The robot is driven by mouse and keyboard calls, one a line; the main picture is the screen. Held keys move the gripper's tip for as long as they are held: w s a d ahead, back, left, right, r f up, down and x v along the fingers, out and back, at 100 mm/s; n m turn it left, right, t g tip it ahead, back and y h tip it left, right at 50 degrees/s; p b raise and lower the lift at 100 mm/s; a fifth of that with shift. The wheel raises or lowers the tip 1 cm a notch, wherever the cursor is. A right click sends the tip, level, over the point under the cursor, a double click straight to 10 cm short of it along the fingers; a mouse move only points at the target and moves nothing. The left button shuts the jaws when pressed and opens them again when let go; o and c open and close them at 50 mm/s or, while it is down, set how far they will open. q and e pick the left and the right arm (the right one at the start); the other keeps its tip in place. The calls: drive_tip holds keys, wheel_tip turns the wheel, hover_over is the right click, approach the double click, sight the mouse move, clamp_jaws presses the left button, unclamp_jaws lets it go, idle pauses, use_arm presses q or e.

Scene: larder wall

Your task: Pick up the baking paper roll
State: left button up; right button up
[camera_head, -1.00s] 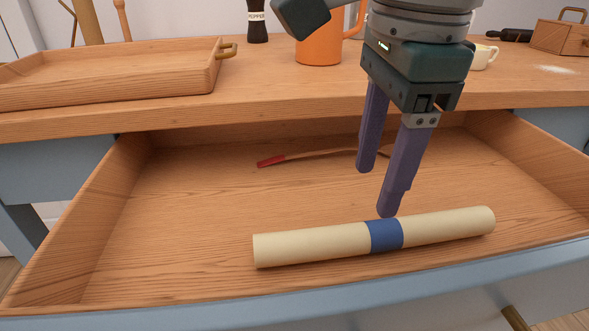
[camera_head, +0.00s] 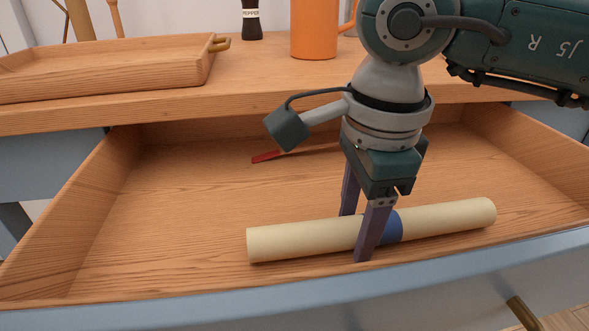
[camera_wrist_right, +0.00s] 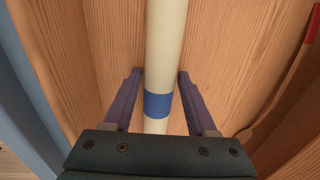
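The baking paper roll (camera_head: 300,240) is a long cream tube with a blue band, lying in the open drawer near its front wall. It also shows in the right wrist view (camera_wrist_right: 165,45). My right gripper (camera_head: 354,238) is open and lowered over the roll, just left of the blue band in the head view. Its purple fingers stand on either side of the roll. In the right wrist view a gap shows between each finger and the roll. My left gripper is in neither view.
The wooden drawer (camera_head: 170,220) has side walls and a blue front. A red-tipped utensil (camera_head: 267,156) lies at its back. On the counter above stand a wooden tray (camera_head: 110,75), an orange mug (camera_head: 314,30) and a pepper mill (camera_head: 251,20). The drawer's left part is clear.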

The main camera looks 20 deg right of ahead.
clamp_jaws()
drive_tip(key=shift+r, duration=0.1)
idle(0.4)
